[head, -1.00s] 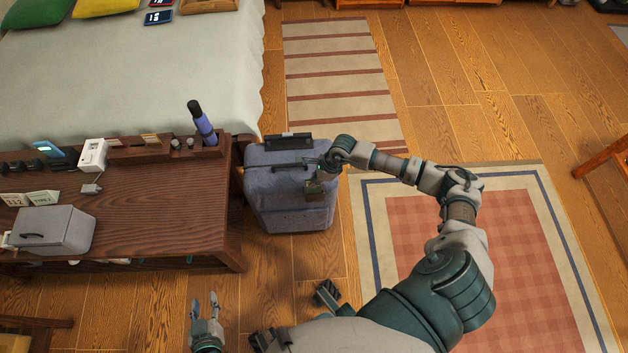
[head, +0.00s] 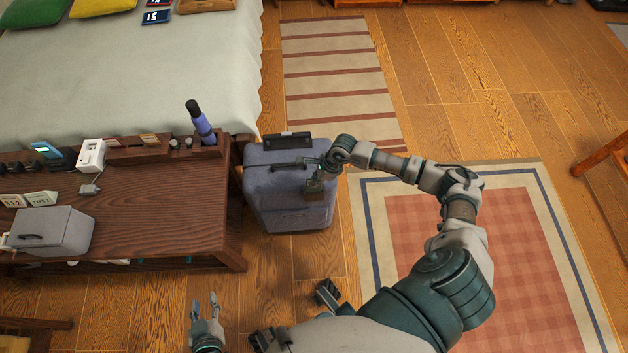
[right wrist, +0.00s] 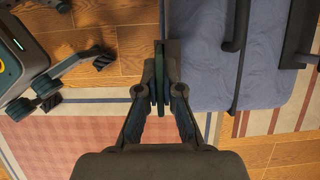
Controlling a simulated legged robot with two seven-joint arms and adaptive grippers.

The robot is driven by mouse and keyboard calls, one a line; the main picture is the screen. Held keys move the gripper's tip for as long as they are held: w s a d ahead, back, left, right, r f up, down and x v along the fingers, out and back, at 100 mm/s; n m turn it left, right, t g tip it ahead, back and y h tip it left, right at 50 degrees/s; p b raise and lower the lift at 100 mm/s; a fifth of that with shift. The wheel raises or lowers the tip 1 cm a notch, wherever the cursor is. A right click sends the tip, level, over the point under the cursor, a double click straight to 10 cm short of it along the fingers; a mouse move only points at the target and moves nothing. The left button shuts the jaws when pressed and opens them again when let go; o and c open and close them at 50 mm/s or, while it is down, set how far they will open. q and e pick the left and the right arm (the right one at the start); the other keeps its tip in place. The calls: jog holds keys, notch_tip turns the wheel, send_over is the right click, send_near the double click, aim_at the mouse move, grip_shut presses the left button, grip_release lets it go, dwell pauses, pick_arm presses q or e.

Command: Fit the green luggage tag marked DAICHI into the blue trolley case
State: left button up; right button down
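The blue trolley case (head: 280,205) stands upright beside the wooden bench, with dark handles on top. It also fills the upper right of the right wrist view (right wrist: 205,85). My right gripper (head: 314,178) is at the case's upper right side. In the right wrist view my right gripper (right wrist: 160,100) is closed on a thin green tag (right wrist: 160,72), seen edge-on beside the case's side. The name on the tag cannot be read, and I cannot tell whether it touches the case. My left gripper (head: 205,308) is open and empty, low in the head view.
The wooden bench (head: 150,205) with a grey box (head: 55,232) and a purple bottle (head: 201,122) stands left of the case. A bed (head: 120,75) is behind. A striped rug (head: 335,75) and a checked rug (head: 430,220) lie on the floor.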

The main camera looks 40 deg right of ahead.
pick_arm(q)
jog(key=shift+f, duration=0.1)
pick_arm(e)
jog(key=shift+s+d+f, duration=0.15)
jog(key=shift+s+f, duration=0.05)
jog(key=shift+f, duration=0.15)
jog(key=c, duration=1.2)
grip_release()
jog(key=shift+c, duration=0.2)
pick_arm(q)
jog(key=shift+d, duration=0.15)
pick_arm(e)
jog(key=shift+w, duration=0.2)
jog(key=o, duration=0.4)
jog(key=shift+r, duration=0.2)
jog(key=shift+r, duration=0.15)
jog(key=shift+r+p, duration=2.6)
jog(key=shift+r, duration=1.4)
pick_arm(q)
notch_tip(320, 180, up, 7)
jog(key=shift+w+t, duration=0.4)
jog(key=shift+w, duration=0.05)
pick_arm(e)
jog(key=shift+f, duration=0.1)
